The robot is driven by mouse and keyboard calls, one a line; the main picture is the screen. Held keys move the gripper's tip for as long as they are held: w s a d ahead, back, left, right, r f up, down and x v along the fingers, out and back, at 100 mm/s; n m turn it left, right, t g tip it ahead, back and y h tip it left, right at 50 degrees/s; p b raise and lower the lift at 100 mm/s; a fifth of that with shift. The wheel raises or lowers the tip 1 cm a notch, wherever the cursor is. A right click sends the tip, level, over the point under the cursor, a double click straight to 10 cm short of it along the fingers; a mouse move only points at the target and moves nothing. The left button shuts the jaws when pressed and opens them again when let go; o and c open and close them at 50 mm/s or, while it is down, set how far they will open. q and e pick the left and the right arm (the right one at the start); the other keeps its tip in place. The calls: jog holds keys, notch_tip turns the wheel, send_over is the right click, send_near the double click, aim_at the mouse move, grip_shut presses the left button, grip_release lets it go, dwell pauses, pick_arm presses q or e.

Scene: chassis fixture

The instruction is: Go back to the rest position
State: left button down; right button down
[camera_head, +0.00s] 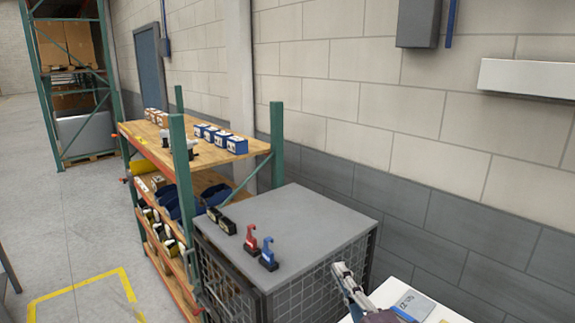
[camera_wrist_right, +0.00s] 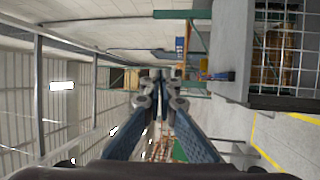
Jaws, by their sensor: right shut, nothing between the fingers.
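My right gripper (camera_head: 345,282) is near the bottom of the head view, right of the grey cage cabinet's (camera_head: 310,215) front corner. It is shut with nothing between its fingers, and the fingers come together in the wrist view (camera_wrist_right: 160,76). It appears apart from the cabinet and the objects on it. My left gripper is not in view.
A red hook-shaped piece (camera_head: 251,238) and a blue one (camera_head: 268,255) stand on the cabinet's front edge. A wooden-topped shelf rack (camera_head: 160,148) with boxes stands beyond. A white surface (camera_head: 440,312) lies at bottom right. Grey floor (camera_head: 60,230) is clear at left.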

jog(key=s+d+f+m+g+h, duration=0.3)
jog(key=s+d+f+m+g, duration=0.25)
jog(key=f, duration=0.45)
jog(key=s+d+f+m+g+h, duration=0.35)
jog(key=s+f+m, duration=0.4)
jog(key=f, duration=0.25)
jog(key=s+f+m+g, duration=0.3)
jog(key=s+f, duration=0.2)
jog(key=s, duration=0.5)
jog(key=s+f+m+g, duration=0.3)
jog(key=s+f+g, duration=0.1)
jog(key=s, duration=0.5)
notch_tip(320, 180, down, 32)
jog(key=b, duration=0.7)
jog(key=s+d+f+g+b, duration=0.1)
jog(key=s+f+b, duration=0.3)
jog(key=s+f, duration=0.5)
jog(key=s+d+f+g+b, duration=0.1)
jog(key=s+d+f+b, duration=0.1)
jog(key=s+f, duration=0.7)
notch_tip(320, 180, down, 7)
jog(key=shift+s+f+n+y+b, duration=0.1)
jog(key=shift+s+n+y+b, duration=0.25)
jog(key=shift+b, duration=0.5)
jog(key=shift+d, duration=0.1)
